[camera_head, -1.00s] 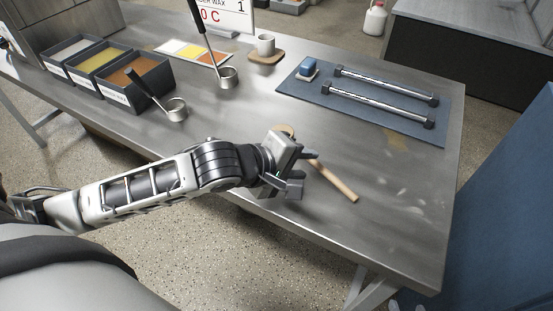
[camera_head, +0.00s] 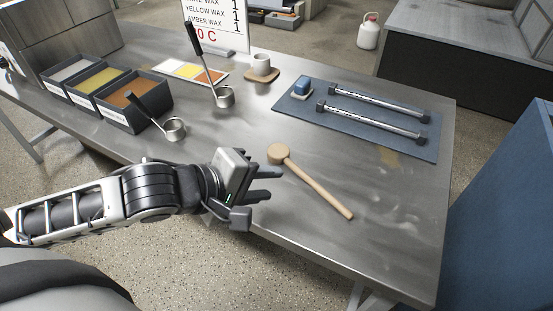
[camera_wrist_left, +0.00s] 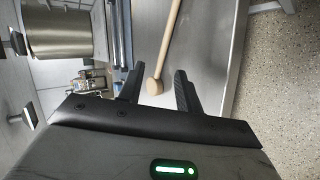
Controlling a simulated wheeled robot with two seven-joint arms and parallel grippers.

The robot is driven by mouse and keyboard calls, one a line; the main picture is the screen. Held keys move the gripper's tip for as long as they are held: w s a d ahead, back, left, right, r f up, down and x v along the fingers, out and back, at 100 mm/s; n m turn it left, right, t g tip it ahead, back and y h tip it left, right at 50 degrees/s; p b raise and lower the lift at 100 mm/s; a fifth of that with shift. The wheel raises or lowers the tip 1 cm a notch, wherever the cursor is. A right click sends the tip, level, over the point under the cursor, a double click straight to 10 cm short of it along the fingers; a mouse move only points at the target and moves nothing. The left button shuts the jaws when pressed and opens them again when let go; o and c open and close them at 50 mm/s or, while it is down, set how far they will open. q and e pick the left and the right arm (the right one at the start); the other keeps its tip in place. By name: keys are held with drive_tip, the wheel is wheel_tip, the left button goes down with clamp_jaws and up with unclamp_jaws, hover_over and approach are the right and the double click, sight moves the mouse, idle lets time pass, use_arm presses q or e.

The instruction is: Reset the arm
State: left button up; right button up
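My left gripper (camera_head: 256,194) is over the near edge of the steel table in the head view, left of the wooden mallet (camera_head: 318,188). The mallet lies on the table with its round head toward the back left and its handle toward the front right. In the left wrist view my left gripper (camera_wrist_left: 158,88) shows two dark fingers spread apart, with nothing held. The mallet head (camera_wrist_left: 154,86) appears between the fingertips in that view, but in the head view it is apart from the gripper. My right gripper is in neither view.
The steel table (camera_head: 215,125) carries wax bins (camera_head: 112,112), two ladles (camera_head: 224,97) (camera_head: 175,130), a cup (camera_head: 261,63) on a wooden coaster, and a blue mat (camera_head: 300,117) with two metal bars and a blue block. The front right of the table (camera_head: 395,225) is clear.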

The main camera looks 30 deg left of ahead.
use_arm(q)
drive_tip(key=shift+s+a+f+m+y, duration=0.1)
drive_tip(key=shift+s+f+m+y, duration=0.05)
drive_tip(key=shift+f+m+y, duration=0.35)
drive_tip(key=s+a+f+m+g+y, duration=0.2)
drive_tip(key=s+f+m+g+y, duration=0.35)
drive_tip(key=s+f+m, duration=0.75)
drive_tip(key=w+d+f+m+t+h, duration=0.1)
drive_tip(key=w+d+f+t+h, duration=0.3)
drive_tip(key=w+d+f+t, duration=0.1)
drive_tip(key=shift+w+f+t, duration=0.35)
drive_tip(key=shift+w+f, duration=0.3)
drive_tip(key=shift+w, duration=0.55)
drive_tip(key=shift+d, duration=0.1)
